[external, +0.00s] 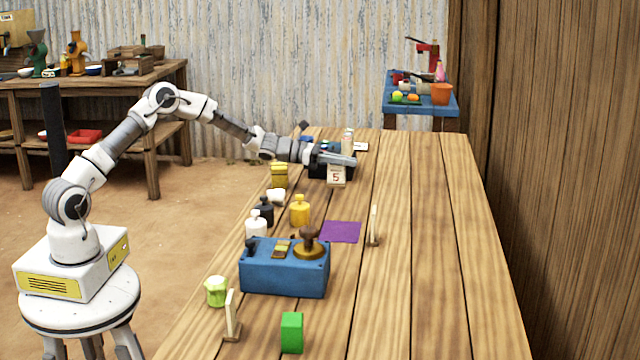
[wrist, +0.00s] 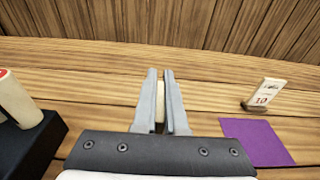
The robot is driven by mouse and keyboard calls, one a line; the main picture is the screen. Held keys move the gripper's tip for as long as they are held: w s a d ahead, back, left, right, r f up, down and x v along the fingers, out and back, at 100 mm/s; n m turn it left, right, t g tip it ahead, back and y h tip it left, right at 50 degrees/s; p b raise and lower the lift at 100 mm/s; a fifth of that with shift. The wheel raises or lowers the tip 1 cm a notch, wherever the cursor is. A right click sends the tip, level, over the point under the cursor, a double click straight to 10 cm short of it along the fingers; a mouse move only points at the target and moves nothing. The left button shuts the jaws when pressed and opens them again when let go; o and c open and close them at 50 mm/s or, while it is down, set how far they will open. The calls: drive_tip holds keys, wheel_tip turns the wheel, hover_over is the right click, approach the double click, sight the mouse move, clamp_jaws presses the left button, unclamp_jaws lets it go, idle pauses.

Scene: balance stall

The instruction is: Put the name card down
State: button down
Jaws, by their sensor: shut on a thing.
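My gripper (external: 345,160) is shut on a cream card (external: 336,176) marked with a red 5, above the far part of the long table (external: 440,235). In the wrist view, my gripper (wrist: 160,78) has the card's narrow pale edge (wrist: 160,92) between its fingers. I take this as the name card; any name on it is too small to read. The card looks upright. I cannot tell whether its lower edge touches the wood.
A purple mat (external: 340,232) lies nearer the camera, with a standing card (external: 374,222) beside it. A dark box (wrist: 30,145) is left of my fingers in the wrist view. Bottles, a blue box (external: 284,275) and a green block (external: 292,333) stand nearer. The table's right side is clear.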

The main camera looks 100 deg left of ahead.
drive_tip(key=shift+f+b, duration=0.55)
drive_tip(key=shift+f, duration=1.35)
drive_tip(key=shift+f, duration=0.25)
drive_tip(key=c, duration=1)
unclamp_jaws()
drive_tip(key=shift+r, duration=0.15)
drive_tip(key=shift+r, duration=0.25)
drive_tip(key=s, duration=0.4)
drive_tip(key=s+r+p, duration=0.1)
drive_tip(key=s, duration=0.7)
drive_tip(key=shift+r+p, duration=0.2)
drive_tip(key=shift+p, duration=0.15)
drive_tip(key=shift+w, duration=0.1)
